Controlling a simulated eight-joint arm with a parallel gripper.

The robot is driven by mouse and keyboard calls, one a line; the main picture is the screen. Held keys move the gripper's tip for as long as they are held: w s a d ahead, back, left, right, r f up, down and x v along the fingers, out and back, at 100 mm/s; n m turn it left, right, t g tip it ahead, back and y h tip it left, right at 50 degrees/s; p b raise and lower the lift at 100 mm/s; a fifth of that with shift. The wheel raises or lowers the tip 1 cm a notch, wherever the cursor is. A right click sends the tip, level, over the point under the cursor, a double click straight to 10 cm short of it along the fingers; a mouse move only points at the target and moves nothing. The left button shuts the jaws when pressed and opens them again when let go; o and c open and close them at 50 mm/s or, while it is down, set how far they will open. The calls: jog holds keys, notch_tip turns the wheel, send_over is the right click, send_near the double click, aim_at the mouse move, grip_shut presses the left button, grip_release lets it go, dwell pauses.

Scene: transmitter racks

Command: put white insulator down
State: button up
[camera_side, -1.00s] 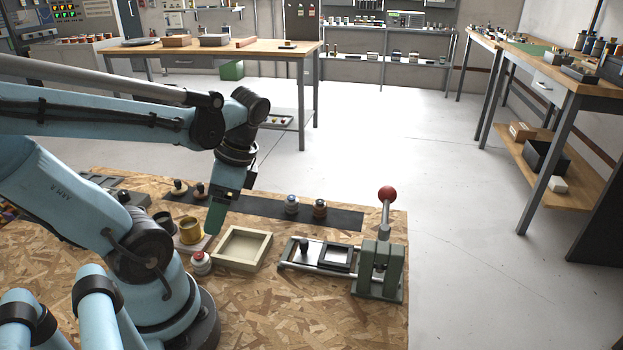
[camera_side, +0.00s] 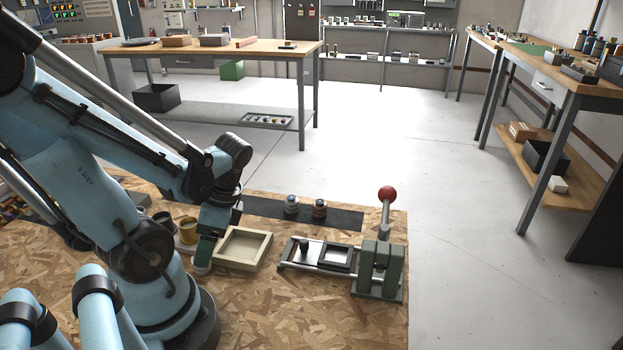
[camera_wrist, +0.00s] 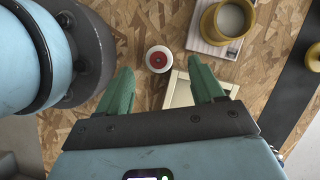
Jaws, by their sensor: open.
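The white insulator (camera_wrist: 158,59), a round white piece with a red centre, stands on the chipboard bench. In the wrist view it sits between the tips of my gripper (camera_wrist: 160,68), with board showing on both sides of it. The green fingers are spread and hold nothing. In the side view my gripper (camera_side: 206,252) is low over the insulator (camera_side: 202,270), hiding most of it; only a pale lower edge shows.
A cream square tray (camera_side: 243,248) is just right of my gripper. A yellow cup (camera_wrist: 231,18) on a pale plate is close by. A red-knobbed press (camera_side: 376,260) stands right. The front board is clear.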

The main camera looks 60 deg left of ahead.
jog(key=shift+x, duration=1.7)
grip_shut()
jog(key=shift+r, duration=0.3)
